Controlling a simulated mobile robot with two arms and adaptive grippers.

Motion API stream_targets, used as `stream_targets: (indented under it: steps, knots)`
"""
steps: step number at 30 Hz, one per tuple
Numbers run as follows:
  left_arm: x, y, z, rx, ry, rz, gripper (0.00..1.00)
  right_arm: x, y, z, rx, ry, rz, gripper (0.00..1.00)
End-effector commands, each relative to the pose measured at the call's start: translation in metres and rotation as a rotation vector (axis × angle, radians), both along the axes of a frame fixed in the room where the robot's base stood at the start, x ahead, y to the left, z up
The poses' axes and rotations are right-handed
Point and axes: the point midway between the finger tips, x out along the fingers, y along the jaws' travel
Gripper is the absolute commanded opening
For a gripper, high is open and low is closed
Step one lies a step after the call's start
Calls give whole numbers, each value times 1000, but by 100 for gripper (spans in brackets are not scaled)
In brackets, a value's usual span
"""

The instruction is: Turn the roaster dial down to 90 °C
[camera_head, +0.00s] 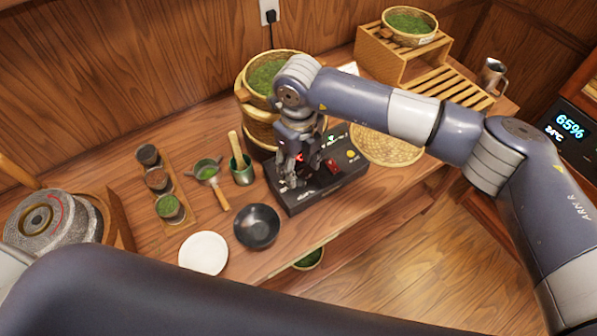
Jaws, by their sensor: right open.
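The roaster (325,188) is a low black box near the table's front edge, with stacked bamboo baskets (258,126) of green leaf at its back left. Its top panel shows a red switch (332,166), a small yellow button (351,154) and small green lit marks. A red glow shows beside my gripper. My right gripper (293,181) is open, pointing down over the left part of the panel. It hides that part, so I cannot make out the dial, its setting or whether the fingers touch it. My left gripper is out of view.
A black bowl (257,227), white plate (203,253) and green cup (242,169) stand left of the roaster. A flat woven tray (387,150) lies to its right, near a slatted wooden rack (445,88). A stone mill (50,222) stands far left.

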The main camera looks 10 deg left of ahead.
Motion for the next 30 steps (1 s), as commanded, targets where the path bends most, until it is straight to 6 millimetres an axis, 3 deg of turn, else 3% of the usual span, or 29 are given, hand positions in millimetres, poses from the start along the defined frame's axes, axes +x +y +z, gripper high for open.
stream_targets:
  steps: [9, 20, 27, 30]
  knots:
    - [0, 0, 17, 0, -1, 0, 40, -1, 1, -44, 2, 2, 0, 50]
    - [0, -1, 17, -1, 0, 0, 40, 0, 1, -52, 3, 1, 1, 50]
    - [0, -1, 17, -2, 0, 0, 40, 0, 1, -51, 3, 1, 1, 4]
    - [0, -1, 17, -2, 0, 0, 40, 0, 1, -51, 3, 1, 1, 4]
